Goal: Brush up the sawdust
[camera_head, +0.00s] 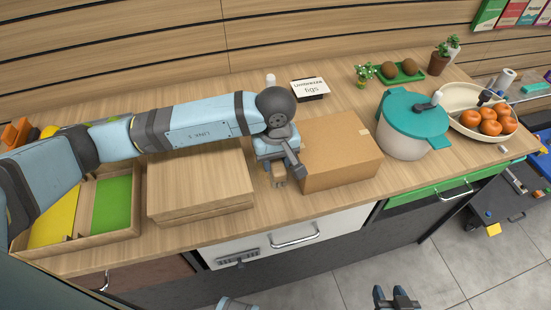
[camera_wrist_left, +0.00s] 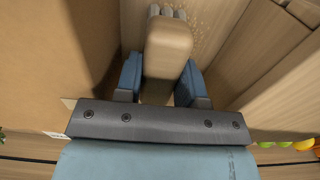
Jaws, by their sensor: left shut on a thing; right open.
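My left gripper (camera_head: 279,172) is shut on a small brush (camera_wrist_left: 168,45) with a pale wooden handle. In the left wrist view the brush lies between the two blue fingers, with its whitish bristles at the top edge. Sawdust (camera_wrist_left: 205,18) shows as pale specks on the wooden counter beside the bristles. In the head view the brush (camera_head: 278,181) is mostly hidden by the gripper, between a cardboard box and stacked boards, and I cannot make out sawdust there. My right gripper (camera_head: 397,298) is open and empty at the bottom, in front of the counter.
The cardboard box (camera_head: 342,165) stands close right of my left gripper; the wooden boards (camera_head: 200,187) are close left. Further right are a teal-lidded pot (camera_head: 405,140) and a bowl of oranges (camera_head: 460,98). A figs sign (camera_head: 310,88) stands behind. A divided tray (camera_head: 142,205) is far left.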

